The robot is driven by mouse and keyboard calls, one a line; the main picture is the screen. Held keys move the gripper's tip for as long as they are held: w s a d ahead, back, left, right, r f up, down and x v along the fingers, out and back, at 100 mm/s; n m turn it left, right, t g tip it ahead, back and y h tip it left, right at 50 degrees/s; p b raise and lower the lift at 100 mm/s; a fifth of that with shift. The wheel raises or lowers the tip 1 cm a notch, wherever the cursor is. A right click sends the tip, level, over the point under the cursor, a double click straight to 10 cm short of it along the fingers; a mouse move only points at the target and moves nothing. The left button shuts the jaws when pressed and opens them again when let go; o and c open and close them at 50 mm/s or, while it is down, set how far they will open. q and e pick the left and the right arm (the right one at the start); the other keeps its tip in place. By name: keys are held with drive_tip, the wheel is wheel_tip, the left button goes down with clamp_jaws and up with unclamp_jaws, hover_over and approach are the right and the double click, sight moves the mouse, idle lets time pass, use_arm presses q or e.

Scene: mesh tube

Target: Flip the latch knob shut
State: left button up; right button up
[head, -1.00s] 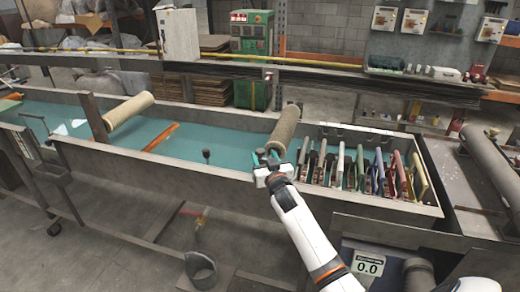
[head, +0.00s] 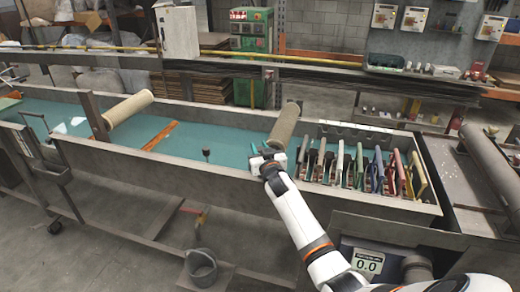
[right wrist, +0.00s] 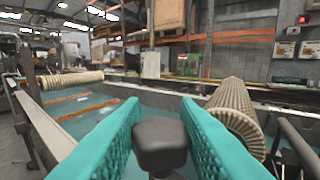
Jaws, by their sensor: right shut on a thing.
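My right gripper (head: 263,157) is at the near rim of the long trough in the head view, just left of the row of coloured handles. In the right wrist view its teal fingers (right wrist: 160,112) are shut on a dark knob (right wrist: 160,143), which sits between them near the bottom of the picture. In the head view the held knob is hidden by the gripper. A second black knob on a stem (head: 206,152) stands at the near rim to the left, apart from the gripper. My left gripper is not in view.
A ribbed roll (head: 284,126) lies in the trough (head: 150,174) just behind the gripper; it also shows in the right wrist view (right wrist: 235,112). Another roll (head: 128,108) lies further left. Several coloured handled tools (head: 375,170) stand to the right.

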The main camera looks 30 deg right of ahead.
drive_tip(key=y+p, duration=0.1)
drive_tip(key=n+p, duration=0.1)
drive_tip(key=shift+r+y+p, duration=0.3)
drive_tip(key=shift+r+y, duration=0.05)
drive_tip(key=shift+y, duration=0.05)
drive_tip(key=shift+f+n+t+y+p, duration=0.3)
drive_tip(key=shift+n+y, duration=0.4)
drive_tip(key=shift+y, duration=0.3)
drive_tip(key=o, duration=1)
drive_tip(key=shift+s, duration=0.1)
drive_tip(key=s, duration=0.4)
drive_tip(key=s+b, duration=0.1)
drive_tip(key=s, duration=0.7)
drive_tip(key=shift+a+b, duration=0.35)
drive_tip(key=shift+a, duration=0.05)
